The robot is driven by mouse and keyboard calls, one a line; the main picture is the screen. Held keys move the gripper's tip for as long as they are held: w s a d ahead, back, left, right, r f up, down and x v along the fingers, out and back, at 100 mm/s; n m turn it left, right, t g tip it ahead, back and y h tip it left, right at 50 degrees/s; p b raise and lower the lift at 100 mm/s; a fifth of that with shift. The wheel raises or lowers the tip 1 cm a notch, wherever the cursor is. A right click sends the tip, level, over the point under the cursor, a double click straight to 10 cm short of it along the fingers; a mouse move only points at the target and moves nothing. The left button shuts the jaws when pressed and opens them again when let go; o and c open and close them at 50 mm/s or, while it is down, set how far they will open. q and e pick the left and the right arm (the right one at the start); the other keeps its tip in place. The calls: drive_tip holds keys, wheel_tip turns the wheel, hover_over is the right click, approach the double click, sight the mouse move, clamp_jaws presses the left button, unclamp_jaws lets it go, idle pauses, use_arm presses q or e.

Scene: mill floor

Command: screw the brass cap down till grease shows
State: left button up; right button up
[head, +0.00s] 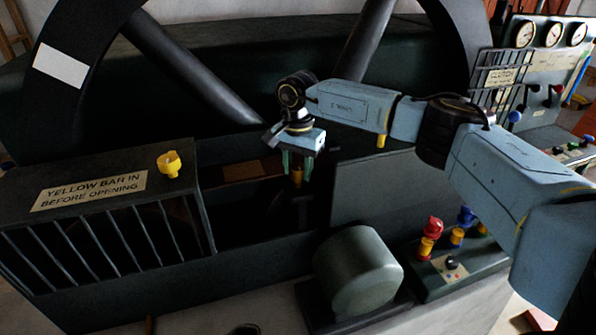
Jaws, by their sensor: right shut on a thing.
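The brass cap (297,175) sits upright on a dark post (303,207) inside the open machine housing, in the middle of the head view. My right gripper (297,168) reaches down from above with its fingers around the cap and is shut on it. The fingers hide part of the cap's sides. No grease can be made out at this size. My left gripper is not in view.
A barred guard (110,228) labelled "YELLOW BAR IN BEFORE OPENING" stands left, with a yellow knob (170,164) on top. A large spoked wheel (185,68) rises behind. A rounded grey-green housing (358,270) and a box with coloured knobs (455,265) stand front right.

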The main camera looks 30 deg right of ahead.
sight(298, 166)
drive_tip(key=n+b, duration=0.1)
drive_tip(key=n, duration=0.4)
drive_tip(key=shift+r+n, duration=0.1)
drive_tip(key=shift+n, duration=0.2)
idle(0.4)
drive_tip(key=o, duration=1)
wheel_tip(298, 166, up, 13)
drive_tip(key=b, duration=0.1)
drive_tip(key=shift+r, duration=0.2)
drive_tip(key=shift+f, duration=0.1)
